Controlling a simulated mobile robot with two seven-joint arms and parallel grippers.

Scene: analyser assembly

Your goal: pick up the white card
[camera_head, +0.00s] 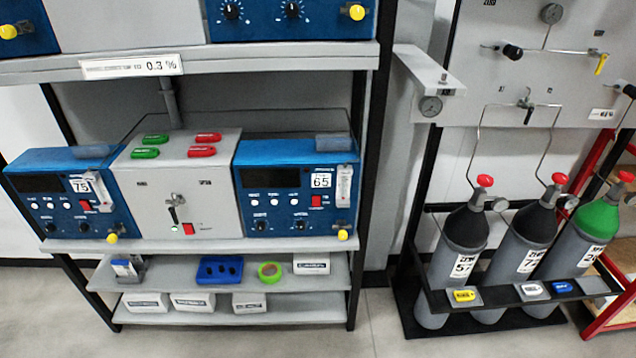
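A small white card (532,289) lies on a grey pad on the front ledge of the gas cylinder rack, at the lower right. It sits between a yellow card (464,295) on its left and a blue card (562,287) on its right. It is in front of the middle cylinder. Neither of my grippers is in view.
Several grey cylinders with red valve knobs stand behind the rack's black front ledge (500,298); the middle one (525,243) has a black top. A metal shelf with blue analysers (298,190) stands at the left. Grey floor (375,320) is clear between shelf and rack.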

